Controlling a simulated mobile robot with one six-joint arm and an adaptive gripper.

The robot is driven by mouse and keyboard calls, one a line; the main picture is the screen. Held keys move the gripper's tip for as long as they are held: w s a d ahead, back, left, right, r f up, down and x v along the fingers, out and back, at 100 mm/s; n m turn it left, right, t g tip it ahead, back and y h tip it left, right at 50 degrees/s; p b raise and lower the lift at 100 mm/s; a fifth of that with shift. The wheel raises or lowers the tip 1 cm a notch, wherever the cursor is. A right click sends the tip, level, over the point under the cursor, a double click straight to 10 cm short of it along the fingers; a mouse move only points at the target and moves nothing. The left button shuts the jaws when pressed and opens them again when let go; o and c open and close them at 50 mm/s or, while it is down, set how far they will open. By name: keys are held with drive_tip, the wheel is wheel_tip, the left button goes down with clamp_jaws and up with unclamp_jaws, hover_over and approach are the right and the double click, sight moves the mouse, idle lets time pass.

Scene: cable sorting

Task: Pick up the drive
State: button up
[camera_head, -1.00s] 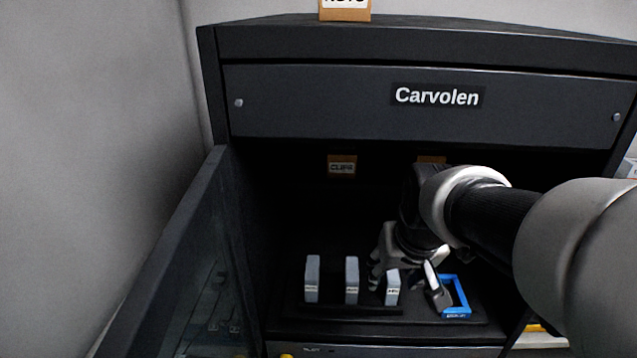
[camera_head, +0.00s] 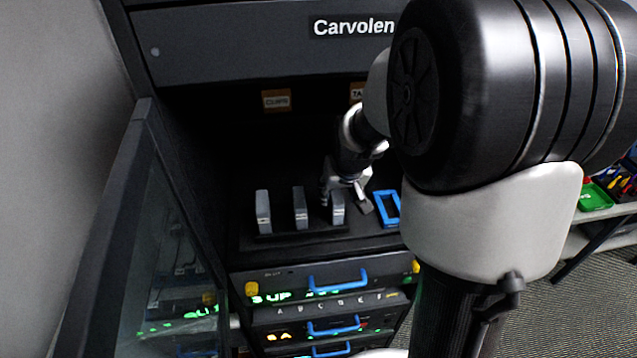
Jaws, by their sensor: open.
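Several upright grey drives stand in a row on a dark shelf inside the Carvolen cabinet: a left one (camera_head: 263,211), a middle one (camera_head: 300,207) and a right one (camera_head: 338,208). A blue frame-like handle (camera_head: 387,208) stands at the right end of the row. My gripper (camera_head: 344,203) is open at the right drive, with one finger on its left side and the other on its right. I cannot tell whether the fingers touch it. The upper part of this drive is partly hidden by the gripper.
The glass door (camera_head: 170,250) stands open at the left. Below the shelf are units with blue handles (camera_head: 338,280) and green lit text. A CLIPS label (camera_head: 276,100) is on the cabinet's back. A green tray (camera_head: 594,197) lies on a side table at the right.

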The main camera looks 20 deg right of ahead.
sight(337, 196)
drive_tip(key=shift+w+f, duration=0.15)
drive_tip(key=shift+f, duration=0.5)
drive_tip(key=x, duration=0.4)
drive_tip(key=shift+w+a, duration=0.1)
drive_tip(key=shift+c, duration=0.3)
clamp_jaws()
